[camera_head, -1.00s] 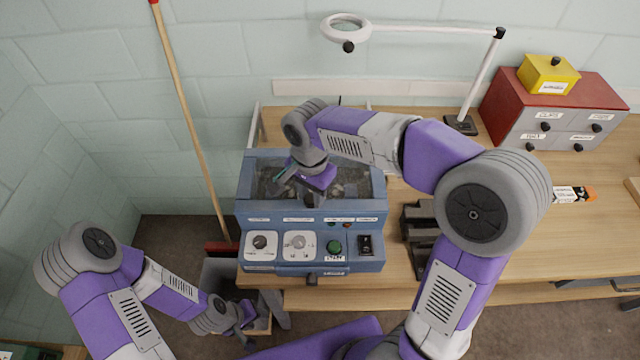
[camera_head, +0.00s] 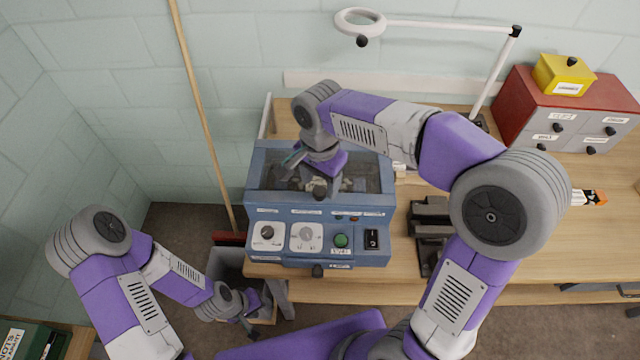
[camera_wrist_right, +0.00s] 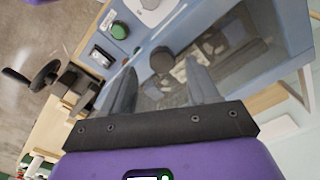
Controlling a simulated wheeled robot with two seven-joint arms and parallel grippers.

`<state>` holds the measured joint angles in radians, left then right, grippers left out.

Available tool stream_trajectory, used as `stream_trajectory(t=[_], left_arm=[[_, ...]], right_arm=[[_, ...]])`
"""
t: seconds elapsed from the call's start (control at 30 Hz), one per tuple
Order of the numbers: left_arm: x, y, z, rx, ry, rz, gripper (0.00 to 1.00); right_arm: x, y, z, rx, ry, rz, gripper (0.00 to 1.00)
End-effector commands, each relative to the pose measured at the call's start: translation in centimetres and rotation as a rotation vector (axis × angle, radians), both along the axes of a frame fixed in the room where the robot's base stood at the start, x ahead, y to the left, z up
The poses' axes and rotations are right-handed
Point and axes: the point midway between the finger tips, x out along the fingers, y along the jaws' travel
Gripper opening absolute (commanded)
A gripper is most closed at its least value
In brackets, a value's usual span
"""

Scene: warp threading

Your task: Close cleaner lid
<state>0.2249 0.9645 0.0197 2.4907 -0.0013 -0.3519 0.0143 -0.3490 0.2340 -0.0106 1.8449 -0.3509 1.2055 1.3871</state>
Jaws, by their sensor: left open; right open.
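The cleaner (camera_head: 318,228) is a blue box with dials and buttons on its front, standing on the bench. Its clear lid (camera_head: 365,180) lies over the top and looks down flat, though any small gap at its edge cannot be told. The lid's dark round knob (camera_head: 319,193) is near the front edge; it also shows in the right wrist view (camera_wrist_right: 163,60). My right gripper (camera_wrist_right: 160,66) is open just above the lid, its fingers apart on either side of the knob in that view; contact cannot be told. My left gripper (camera_head: 252,324) is open and low, in front of the bench.
A grey bin (camera_head: 228,264) stands below the bench's left end. A dark device (camera_head: 430,230) is right of the cleaner. A lamp (camera_head: 440,25), a red drawer box (camera_head: 570,105) and a yellow box (camera_head: 563,74) stand behind.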

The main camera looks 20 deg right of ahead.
Motion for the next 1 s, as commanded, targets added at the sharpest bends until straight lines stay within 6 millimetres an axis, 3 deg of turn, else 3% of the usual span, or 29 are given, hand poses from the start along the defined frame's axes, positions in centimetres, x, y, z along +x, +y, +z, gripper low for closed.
stream_trajectory(t=[0.1,0.3,0.87,1.0], left_arm=[[0.0,0.0,0.7,0.0,0.0,0.0,0.43],[0.0,0.0,1.1,0.0,0.0,0.0,0.43],[0.0,0.0,1.1,0.0,0.0,0.0,0.43],[0.0,0.0,2.0,0.0,0.0,0.0,0.43]], right_arm=[[0.0,0.1,2.4,0.001,-0.003,0.002,0.6],[0.0,0.1,4.6,0.001,0.001,0.001,0.6],[0.0,0.0,4.9,0.0,0.003,0.001,0.6],[0.0,0.0,5.8,0.0,0.003,0.001,0.6]])
